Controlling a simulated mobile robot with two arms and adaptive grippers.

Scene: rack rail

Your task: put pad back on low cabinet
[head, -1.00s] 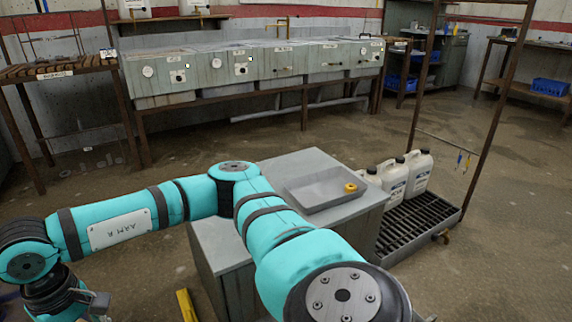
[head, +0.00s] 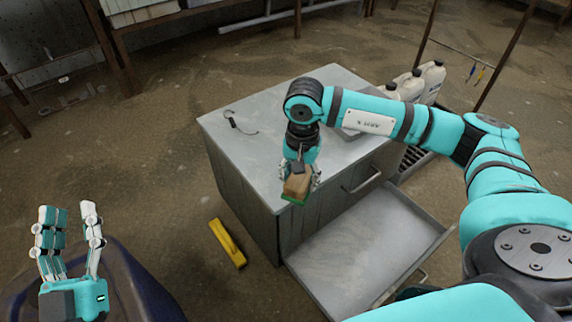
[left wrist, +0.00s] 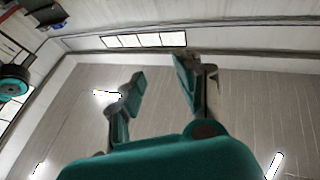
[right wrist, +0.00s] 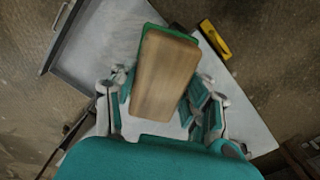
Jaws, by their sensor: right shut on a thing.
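The pad (head: 297,186) is a brown wood-like block with a green underside. My right gripper (head: 300,174) is shut on it and holds it near the front edge of the low cabinet, towards its left corner; the height above the top is hard to tell. In the right wrist view the pad (right wrist: 165,75) sits between the fingers. The low cabinet (head: 245,110) is grey with a mostly bare top, and a drawer (head: 365,245) stands open and empty at its front. My left gripper (head: 68,240) is open and empty at the lower left, fingers pointing up.
A small dark hooked item (head: 232,120) lies on the cabinet's top left. A grey tray on top is mostly hidden by my right arm. A yellow object (head: 228,243) lies on the floor left of the cabinet. White jugs (head: 432,75) stand behind right.

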